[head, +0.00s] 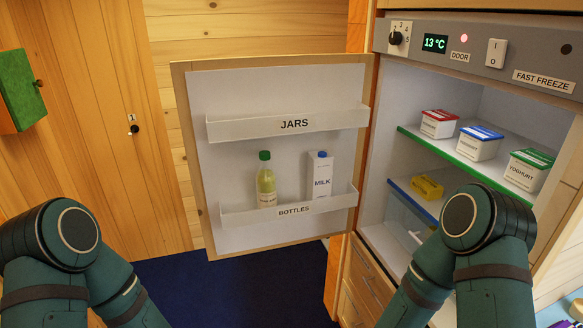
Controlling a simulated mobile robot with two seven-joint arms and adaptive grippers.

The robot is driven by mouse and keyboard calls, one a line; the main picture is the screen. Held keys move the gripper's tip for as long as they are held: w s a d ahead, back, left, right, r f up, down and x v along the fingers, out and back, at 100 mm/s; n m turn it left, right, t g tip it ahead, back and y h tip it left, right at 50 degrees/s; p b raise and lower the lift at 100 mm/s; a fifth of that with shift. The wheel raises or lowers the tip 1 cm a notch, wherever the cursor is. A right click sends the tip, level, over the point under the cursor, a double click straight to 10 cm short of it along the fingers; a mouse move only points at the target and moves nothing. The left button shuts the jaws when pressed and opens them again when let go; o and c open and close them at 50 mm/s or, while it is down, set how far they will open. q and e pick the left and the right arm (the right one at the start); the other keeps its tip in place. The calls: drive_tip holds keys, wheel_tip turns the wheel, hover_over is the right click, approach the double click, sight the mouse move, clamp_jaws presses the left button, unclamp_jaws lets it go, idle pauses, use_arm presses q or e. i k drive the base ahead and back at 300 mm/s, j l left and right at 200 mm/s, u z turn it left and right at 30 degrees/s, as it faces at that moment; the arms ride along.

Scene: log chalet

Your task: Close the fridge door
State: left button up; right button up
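The fridge door (270,95) stands wide open, swung out to the left of the fridge (490,92), its inner side facing me. Its upper shelf, marked JARS (285,123), is empty. Its lower shelf, marked BOTTLES (292,209), holds a yellow-green bottle (266,182) and a MILK carton (321,175). My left arm is at the lower left and my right arm is at the lower right, in front of the fridge opening. Both grippers are outside the picture, so their state is hidden. My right arm covers part of the lower fridge interior.
Yoghurt tubs (477,144) stand on the green-edged fridge shelf (463,164). A yellow item (427,187) lies on the blue-edged shelf below. The control panel (480,50) reads 13 °C with a lit red door light. Wooden drawers (367,285) are under the fridge. Dark blue floor (235,285) is clear below the door.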

sight(231, 111)
drive_tip(key=i+j+z, duration=0.3)
drive_tip(key=j, duration=0.35)
drive_tip(key=i+j+z, duration=0.2)
drive_tip(key=j, duration=0.2)
drive_tip(key=i+j+z, duration=0.15)
drive_tip(key=j, duration=0.25)
drive_tip(key=i+j+z, duration=0.15)
drive_tip(key=j, duration=0.25)
